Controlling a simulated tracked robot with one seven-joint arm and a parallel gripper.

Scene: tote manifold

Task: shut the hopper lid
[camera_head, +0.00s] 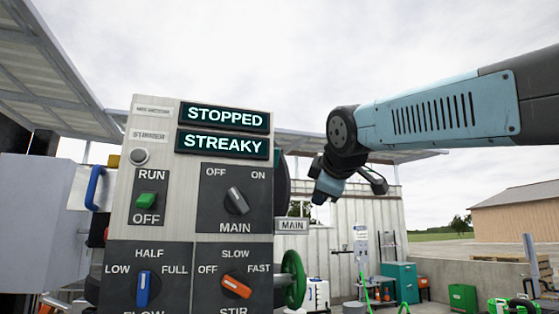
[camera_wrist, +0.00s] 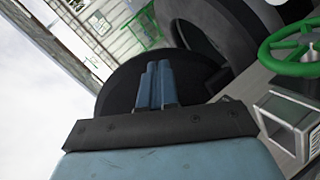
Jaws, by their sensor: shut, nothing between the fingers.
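My gripper (camera_wrist: 158,68) is shut and empty in the wrist view. Its two blue-grey fingers lie together in front of a large dark round disc (camera_wrist: 121,86), which looks like the hopper lid. A grey rounded body with a dark opening (camera_wrist: 204,42), possibly the hopper, lies just beyond the disc. I cannot tell whether the fingertips touch the disc. In the head view my arm reaches in from the right, and its wrist hangs right of the control panel. The fingers are not clear there. A dark curved edge (camera_head: 281,176) shows behind the panel and may be the lid.
The control panel (camera_head: 190,230) reads STOPPED and STREAKY and fills the left-centre. A green handwheel (camera_head: 294,279) stands at its right side and also shows in the wrist view (camera_wrist: 292,45). A metal box frame (camera_wrist: 286,122) lies below the wheel. A blue handle (camera_head: 94,187) is at left.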

